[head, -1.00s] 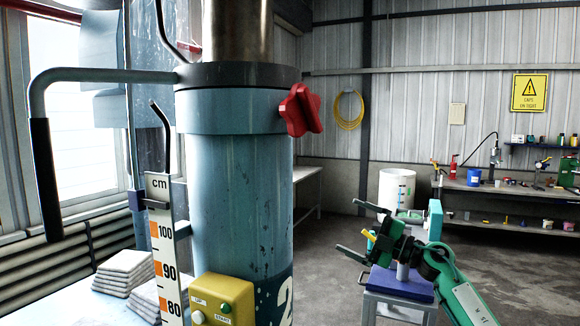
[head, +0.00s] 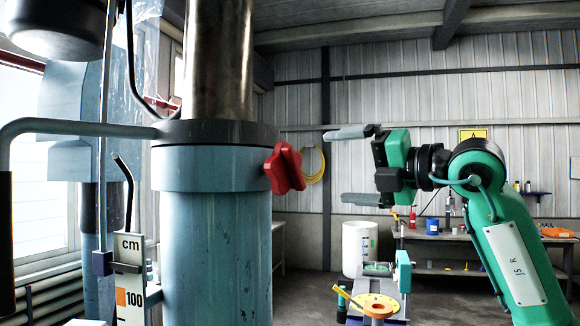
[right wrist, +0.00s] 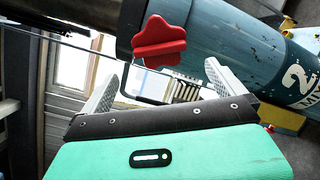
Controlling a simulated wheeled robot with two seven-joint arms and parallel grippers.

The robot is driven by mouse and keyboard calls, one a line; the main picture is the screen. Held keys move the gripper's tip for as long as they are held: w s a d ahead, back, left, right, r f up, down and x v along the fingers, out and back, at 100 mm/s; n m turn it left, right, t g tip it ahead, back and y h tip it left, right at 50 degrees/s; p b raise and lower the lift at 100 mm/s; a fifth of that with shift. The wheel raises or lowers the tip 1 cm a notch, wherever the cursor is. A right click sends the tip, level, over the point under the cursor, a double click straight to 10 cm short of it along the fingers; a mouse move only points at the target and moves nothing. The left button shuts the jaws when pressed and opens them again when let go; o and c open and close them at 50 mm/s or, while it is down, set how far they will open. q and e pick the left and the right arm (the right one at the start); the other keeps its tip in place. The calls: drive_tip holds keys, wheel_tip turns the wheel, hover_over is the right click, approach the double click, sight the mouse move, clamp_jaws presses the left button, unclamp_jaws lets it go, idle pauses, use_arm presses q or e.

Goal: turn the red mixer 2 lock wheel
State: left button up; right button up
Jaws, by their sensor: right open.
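The red lock wheel (head: 285,168) is a lobed knob on the right side of the blue mixer column (head: 215,235), just below the dark collar. It also shows in the right wrist view (right wrist: 158,43), beyond the fingers and near the upper middle. My right gripper (head: 345,165) is open and empty, to the right of the wheel, with its fingers pointing left at it. One finger is above the wheel's height and one below. In the head view a gap shows between fingertips and wheel. My left gripper is not in view.
A grey bent handle (head: 75,127) and a centimetre scale (head: 130,270) stand left of the column. Behind are a white drum (head: 358,248), a stand with a yellow round part (head: 375,304) and a workbench (head: 450,237). Air right of the wheel is free.

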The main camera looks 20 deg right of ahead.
sight(299, 167)
drive_tip(key=p+x, duration=0.4)
drive_tip(key=x, duration=0.6)
drive_tip(key=shift+w+a+r, duration=0.1)
drive_tip(key=shift+a+r, duration=0.05)
drive_tip(key=shift+p+x, duration=0.4)
drive_tip(key=shift+x, duration=0.35)
drive_tip(key=shift+c, duration=0.2)
drive_tip(key=shift+f, duration=0.2)
drive_tip(key=c, duration=0.6)
